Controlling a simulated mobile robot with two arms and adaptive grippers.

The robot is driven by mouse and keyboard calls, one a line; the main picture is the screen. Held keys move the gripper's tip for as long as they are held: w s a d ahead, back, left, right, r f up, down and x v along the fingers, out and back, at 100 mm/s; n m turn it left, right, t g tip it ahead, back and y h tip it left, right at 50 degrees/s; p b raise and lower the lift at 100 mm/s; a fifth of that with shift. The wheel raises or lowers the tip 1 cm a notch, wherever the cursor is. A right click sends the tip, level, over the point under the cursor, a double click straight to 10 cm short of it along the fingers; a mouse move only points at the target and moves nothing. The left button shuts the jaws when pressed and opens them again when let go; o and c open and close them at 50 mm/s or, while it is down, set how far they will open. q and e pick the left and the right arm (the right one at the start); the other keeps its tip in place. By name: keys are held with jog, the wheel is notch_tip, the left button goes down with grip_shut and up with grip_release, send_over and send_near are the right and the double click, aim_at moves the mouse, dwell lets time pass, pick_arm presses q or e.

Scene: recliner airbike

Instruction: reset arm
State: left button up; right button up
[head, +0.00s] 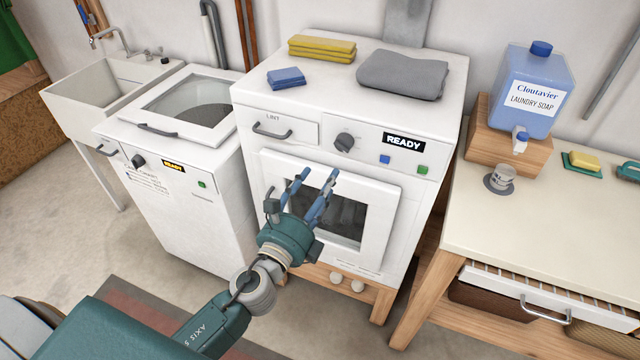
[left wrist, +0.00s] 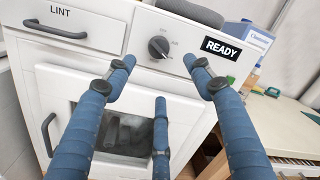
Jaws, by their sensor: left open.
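My left gripper (head: 312,196) is in front of the white dryer's door in the head view, its blue fingers spread and empty. In the left wrist view the left gripper (left wrist: 160,85) shows three blue fingers apart, with the dryer front (left wrist: 175,85) beyond them. The dryer (head: 292,140) has a dark door window, a round knob (head: 345,141) and a READY display (head: 404,142). Its door appears shut. I cannot tell how far the fingertips are from it. My right gripper is in neither view.
A top-loading washer (head: 180,190) and a sink (head: 82,100) stand left. A grey folded towel (head: 403,74), yellow cloths (head: 322,48) and a blue cloth (head: 286,78) lie on the dryer. A counter (head: 560,220) with a soap jug (head: 530,90) stands right. Floor shows before the washer.

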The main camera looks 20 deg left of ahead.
pick_arm(q)
jog(key=s+a+f+n+g+y, duration=0.1)
jog(key=s+a+f+n+g, duration=0.15)
jog(key=f, duration=0.95)
jog(key=s+a+f+n+g, duration=0.1)
jog(key=f+n+g, duration=0.25)
jog(key=f, duration=0.85)
jog(key=s+a+f+n+g+b, duration=0.1)
jog(key=s+f+n+g, duration=0.15)
jog(key=s+f, duration=0.4)
jog(key=s+f+n+g, duration=0.1)
jog(key=s+f+n, duration=0.25)
jog(key=f, duration=0.65)
jog(key=s+f+n+g, duration=0.2)
jog(key=s+f+n, duration=0.2)
jog(key=s+f, duration=0.3)
jog(key=s+d+f+n+g+b, duration=0.1)
jog(key=s+f+n+g, duration=0.2)
jog(key=s+f, duration=0.4)
jog(key=s+f+n+g, duration=0.3)
jog(key=s+f+n, duration=0.2)
jog(key=s, duration=1.5)
notch_tip(320, 180, down, 3)
jog(key=shift+s+d+r+n+b, duration=0.1)
jog(key=shift+s+d+n+b, duration=0.1)
jog(key=shift+s+n+b, duration=0.15)
